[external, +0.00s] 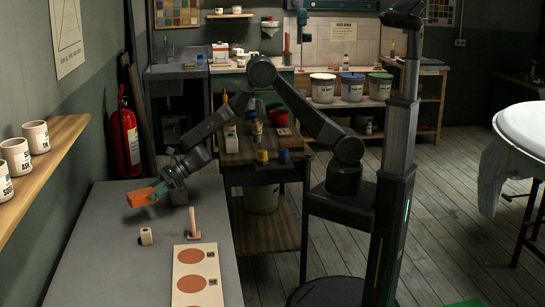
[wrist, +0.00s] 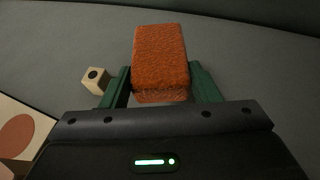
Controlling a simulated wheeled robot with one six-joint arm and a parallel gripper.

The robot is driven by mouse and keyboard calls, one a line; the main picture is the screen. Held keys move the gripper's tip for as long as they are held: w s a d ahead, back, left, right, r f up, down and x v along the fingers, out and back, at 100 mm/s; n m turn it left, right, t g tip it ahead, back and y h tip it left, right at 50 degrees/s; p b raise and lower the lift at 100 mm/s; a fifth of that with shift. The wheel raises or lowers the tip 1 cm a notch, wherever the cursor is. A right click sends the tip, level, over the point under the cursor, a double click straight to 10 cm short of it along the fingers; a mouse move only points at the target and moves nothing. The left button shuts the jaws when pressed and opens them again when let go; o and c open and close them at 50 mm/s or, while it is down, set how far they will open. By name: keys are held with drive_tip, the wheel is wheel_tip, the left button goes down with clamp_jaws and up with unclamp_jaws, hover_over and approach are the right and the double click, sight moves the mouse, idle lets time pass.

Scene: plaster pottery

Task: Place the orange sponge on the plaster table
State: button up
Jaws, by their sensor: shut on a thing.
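The orange sponge (external: 140,197) is a rough block, held over the far part of a grey table (external: 110,260). My gripper (external: 156,190) is shut on it. In the wrist view the sponge (wrist: 160,50) sits between the two green fingers of my gripper (wrist: 161,82), its far end sticking out past them. A shadow beneath suggests that it is raised above the grey top; the exact gap is hard to tell. A round white-topped table (external: 525,125) stands at the right edge, partly out of frame, well away from my gripper.
On the grey table are a small holed block (external: 146,236), a wooden upright piece (external: 194,224) and a board with brown discs (external: 198,277). A wall shelf (external: 50,160) with cups is at left. A cluttered workbench (external: 262,150) stands behind. Open floor lies toward the white-topped table.

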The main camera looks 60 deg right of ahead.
drive_tip(key=s+a+n+g+y+p, duration=0.1)
drive_tip(key=s+a+n+g+p, duration=0.15)
drive_tip(key=s+a, duration=1.15)
drive_tip(key=n+g, duration=0.2)
drive_tip(key=g, duration=0.1)
hover_over(163, 279)
wheel_tip(163, 279, down, 5)
drive_tip(key=shift+a+r, duration=0.1)
drive_tip(key=shift+r, duration=0.1)
drive_tip(key=shift+f, duration=2.1)
drive_tip(key=shift+f, duration=0.25)
drive_tip(key=o, duration=1)
drive_tip(key=shift+r, duration=0.1)
drive_tip(key=shift+r, duration=0.15)
